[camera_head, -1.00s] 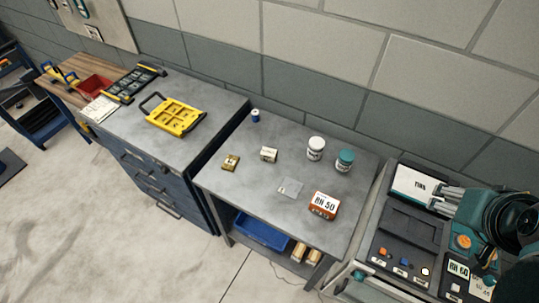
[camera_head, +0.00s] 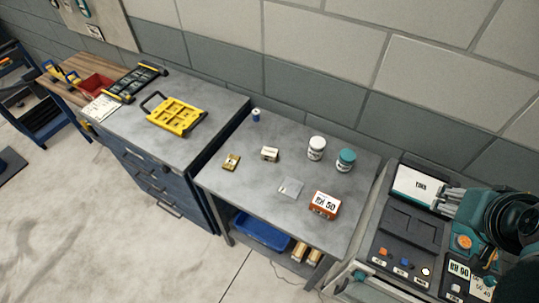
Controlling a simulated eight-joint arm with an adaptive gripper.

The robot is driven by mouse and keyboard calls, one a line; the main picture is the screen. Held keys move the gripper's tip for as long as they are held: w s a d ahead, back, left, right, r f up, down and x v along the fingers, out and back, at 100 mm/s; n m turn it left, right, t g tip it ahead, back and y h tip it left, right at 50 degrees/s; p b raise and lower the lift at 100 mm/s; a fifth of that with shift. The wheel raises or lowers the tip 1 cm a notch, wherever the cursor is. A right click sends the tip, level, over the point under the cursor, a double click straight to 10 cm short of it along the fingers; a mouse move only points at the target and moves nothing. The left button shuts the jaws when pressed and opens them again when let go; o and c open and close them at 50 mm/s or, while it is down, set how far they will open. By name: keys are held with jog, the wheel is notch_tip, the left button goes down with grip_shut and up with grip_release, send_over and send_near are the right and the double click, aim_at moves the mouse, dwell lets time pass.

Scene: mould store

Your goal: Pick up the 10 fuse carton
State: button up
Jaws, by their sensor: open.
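Two small cartons stand on the grey table: a yellow-brown one (camera_head: 231,162) at the left and a cream one (camera_head: 270,154) beside it. A larger orange-red and white carton (camera_head: 324,205) stands near the front right; its label seems to read "50". The small cartons' print is too small to read, so I cannot tell which is the 10 fuse carton. My gripper (camera_head: 448,202) is at the right, over the dark bench, well apart from these cartons. Its grey fingers point left and are open, with nothing seen between them; part of it is hidden by my arm.
A white jar (camera_head: 316,148), a teal jar (camera_head: 345,160), a blue cylinder (camera_head: 256,115) and a flat pale packet (camera_head: 290,188) share the table. A yellow case (camera_head: 177,116) lies on the cabinet at left. A white sign (camera_head: 421,184) stands near my gripper.

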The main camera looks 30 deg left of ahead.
jog(key=w+a+n+g+y, duration=0.1)
jog(key=w+a+n+g, duration=0.1)
jog(key=w+a+n, duration=0.65)
jog(key=n+g, duration=0.5)
jog(key=n, duration=0.7)
send_over(269, 151)
jog(key=shift+h, duration=0.4)
jog(key=f, duration=1.5)
jog(key=d+f, duration=0.1)
jog(key=f, duration=0.6)
jog(key=shift+w+f, duration=0.1)
jog(key=shift+f, duration=0.15)
jog(key=shift+s+a+f, duration=0.2)
jog(key=shift+a+f, duration=0.25)
jog(key=shift+a, duration=0.05)
jog(key=shift+f, duration=1.3)
